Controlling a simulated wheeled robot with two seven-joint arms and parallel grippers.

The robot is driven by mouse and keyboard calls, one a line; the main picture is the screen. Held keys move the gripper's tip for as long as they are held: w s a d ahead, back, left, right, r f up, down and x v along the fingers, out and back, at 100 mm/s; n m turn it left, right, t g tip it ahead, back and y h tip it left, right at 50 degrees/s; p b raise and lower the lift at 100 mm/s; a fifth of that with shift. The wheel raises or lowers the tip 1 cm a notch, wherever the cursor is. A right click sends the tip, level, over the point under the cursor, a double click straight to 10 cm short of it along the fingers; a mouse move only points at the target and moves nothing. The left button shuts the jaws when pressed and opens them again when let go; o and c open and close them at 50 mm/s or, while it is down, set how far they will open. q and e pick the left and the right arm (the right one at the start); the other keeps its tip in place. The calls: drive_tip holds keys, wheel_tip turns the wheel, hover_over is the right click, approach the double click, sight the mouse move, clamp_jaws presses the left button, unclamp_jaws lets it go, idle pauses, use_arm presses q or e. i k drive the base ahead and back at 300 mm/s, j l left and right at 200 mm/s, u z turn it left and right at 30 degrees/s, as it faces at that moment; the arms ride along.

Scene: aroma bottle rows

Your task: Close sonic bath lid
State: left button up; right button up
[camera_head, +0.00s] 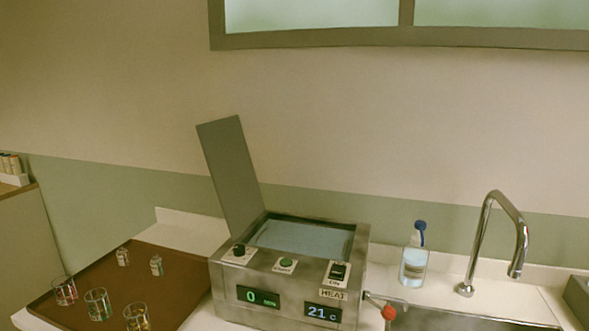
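The sonic bath (289,294) is a metal box on the counter, with knobs, a switch and two lit displays reading 0 and 21 on its front. Its lid (230,175) stands open, raised steeply at the left side of the bath and leaning a little to the left. The open basin shows a pale bluish surface (300,241). Neither of my grippers shows in the head view.
A brown tray (190,262) with several small glass vessels (97,303) lies left of the bath. A red-tipped valve (388,312) sticks out at the bath's right side. A blue-capped bottle (414,262), a tap (488,235) and a sink (450,318) are to the right.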

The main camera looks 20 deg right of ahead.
sight(223, 142)
drive_tip(key=i+j+z, duration=0.15)
drive_tip(key=j+z, duration=0.3)
drive_tip(key=i+j+z, duration=0.1)
drive_tip(key=j+z, duration=0.15)
drive_tip(key=z, duration=0.2)
drive_tip(key=j+z, duration=0.55)
drive_tip(key=j, duration=0.55)
drive_tip(key=k+j+z, duration=0.1)
drive_tip(key=j, duration=0.55)
drive_tip(key=k+j, duration=0.1)
drive_tip(key=j, duration=0.6)
drive_tip(key=z, duration=0.05)
